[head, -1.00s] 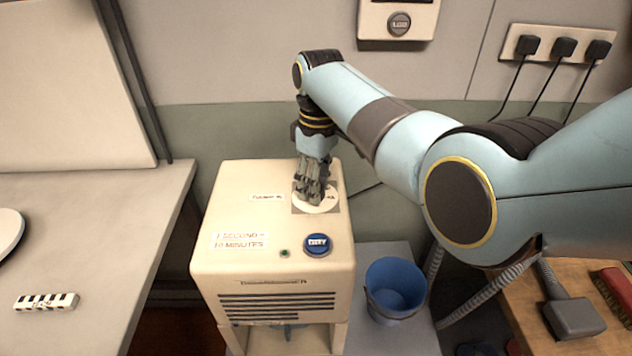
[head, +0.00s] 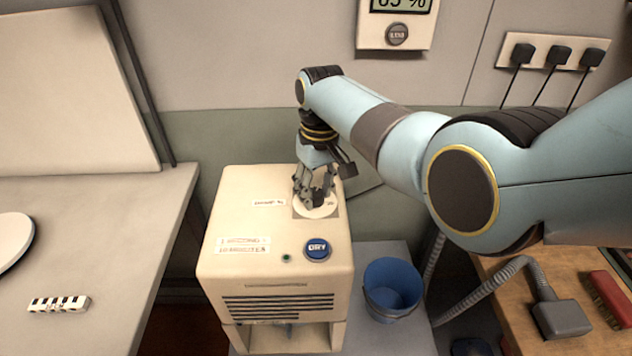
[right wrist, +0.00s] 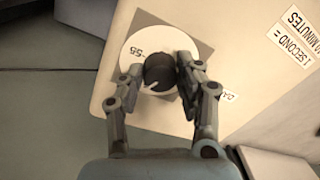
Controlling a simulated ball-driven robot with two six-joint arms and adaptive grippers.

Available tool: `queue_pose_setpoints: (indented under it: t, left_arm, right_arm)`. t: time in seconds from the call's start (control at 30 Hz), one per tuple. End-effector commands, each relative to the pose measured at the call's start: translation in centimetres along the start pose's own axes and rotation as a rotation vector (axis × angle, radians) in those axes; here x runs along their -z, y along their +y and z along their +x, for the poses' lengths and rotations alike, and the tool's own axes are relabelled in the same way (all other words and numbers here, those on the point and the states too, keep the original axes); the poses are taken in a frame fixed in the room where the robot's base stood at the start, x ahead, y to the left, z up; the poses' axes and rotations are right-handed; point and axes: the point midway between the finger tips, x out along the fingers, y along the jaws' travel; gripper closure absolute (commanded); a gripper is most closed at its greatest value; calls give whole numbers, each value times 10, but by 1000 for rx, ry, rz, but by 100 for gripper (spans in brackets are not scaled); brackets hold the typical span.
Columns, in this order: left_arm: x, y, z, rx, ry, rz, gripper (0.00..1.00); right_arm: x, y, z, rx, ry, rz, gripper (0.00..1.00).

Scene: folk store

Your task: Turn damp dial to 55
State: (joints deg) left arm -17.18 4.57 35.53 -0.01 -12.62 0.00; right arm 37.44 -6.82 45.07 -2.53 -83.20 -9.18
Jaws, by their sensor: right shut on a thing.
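The cream dehumidifier box (head: 235,200) has a white round dial plate (head: 327,209) on its top, at the back right. My right gripper (head: 315,200) reaches down onto it. In the right wrist view the black dial knob (right wrist: 158,67) stands between the two fingers (right wrist: 160,73), which are shut on it from both sides. A white pointer mark on the knob points to the lower left. The number 55 is printed on the dial plate (right wrist: 136,53), at its upper left. Other dial numbers are hidden or unreadable. My left gripper is not in view.
A blue DRY button (head: 317,249) and a small green light (head: 286,258) are at the box's front. A wall display (head: 400,8) shows a percent reading, cut off at the top. A blue bucket (head: 392,287) stands right of the box.

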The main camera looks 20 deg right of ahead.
Motion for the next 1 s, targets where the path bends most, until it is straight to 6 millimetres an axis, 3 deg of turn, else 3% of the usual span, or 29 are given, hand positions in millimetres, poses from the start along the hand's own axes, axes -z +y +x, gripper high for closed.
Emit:
queue_pose_setpoints:
  t: [0.4, 1.0]
  left_arm:
    - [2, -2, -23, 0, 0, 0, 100]
    - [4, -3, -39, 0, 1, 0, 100]
  right_arm:
    - [0, -1, -3, 0, 22, 395, 97]
    - [1, -1, -2, 0, 53, 955, 97]
